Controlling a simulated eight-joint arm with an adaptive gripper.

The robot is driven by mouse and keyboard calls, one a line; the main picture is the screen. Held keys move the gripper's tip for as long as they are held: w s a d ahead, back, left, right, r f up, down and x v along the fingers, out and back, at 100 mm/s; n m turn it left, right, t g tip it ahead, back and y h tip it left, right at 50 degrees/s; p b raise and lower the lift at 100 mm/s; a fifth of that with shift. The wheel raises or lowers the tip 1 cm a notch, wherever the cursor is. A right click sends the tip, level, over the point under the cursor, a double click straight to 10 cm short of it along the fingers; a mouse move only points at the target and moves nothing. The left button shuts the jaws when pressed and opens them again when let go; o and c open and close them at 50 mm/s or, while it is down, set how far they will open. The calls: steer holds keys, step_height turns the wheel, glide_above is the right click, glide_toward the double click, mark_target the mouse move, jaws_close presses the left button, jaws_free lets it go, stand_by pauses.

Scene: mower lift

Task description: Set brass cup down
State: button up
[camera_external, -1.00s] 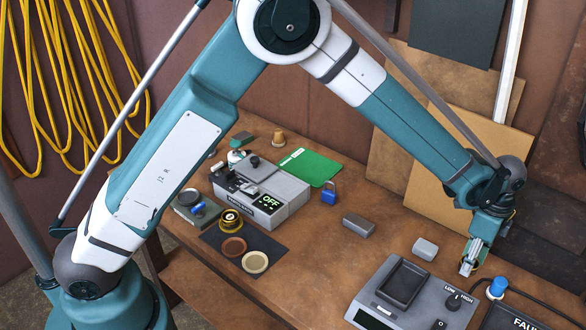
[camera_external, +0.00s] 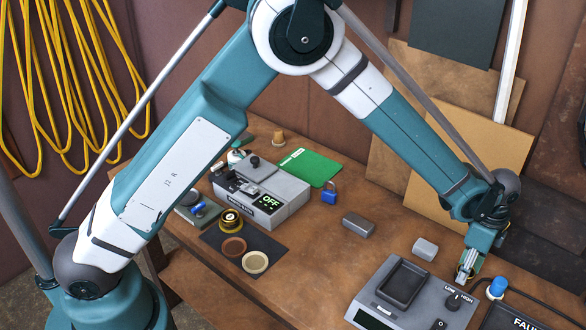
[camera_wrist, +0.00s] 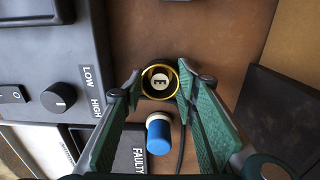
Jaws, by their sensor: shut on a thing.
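The brass cup (camera_wrist: 160,82) sits between my fingertips in the wrist view, seen from above as a gold ring with a dark inside and a white disc marked E. My gripper (camera_wrist: 158,86) is shut on it, with one green finger on each side. In the external view my gripper (camera_external: 465,272) points down at the table's right part, just behind the grey LOW/HIGH box. There the cup is mostly hidden by the fingers. I cannot tell whether its base touches the table.
The grey box with a LOW/HIGH knob (camera_external: 454,302) is close by. A blue-capped post (camera_external: 497,287) and the FAULTY box (camera_external: 518,318) stand to the right. A dark mat (camera_external: 277,248) at left holds another brass cup (camera_external: 230,221) and two round pieces.

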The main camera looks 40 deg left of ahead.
steer(key=shift+f, duration=0.25)
steer(key=o, duration=0.9)
steer(key=shift+r, duration=0.1)
steer(key=shift+r, duration=0.1)
step_height(320, 180, up, 12)
steer(key=shift+r, duration=0.1)
stand_by(0.6)
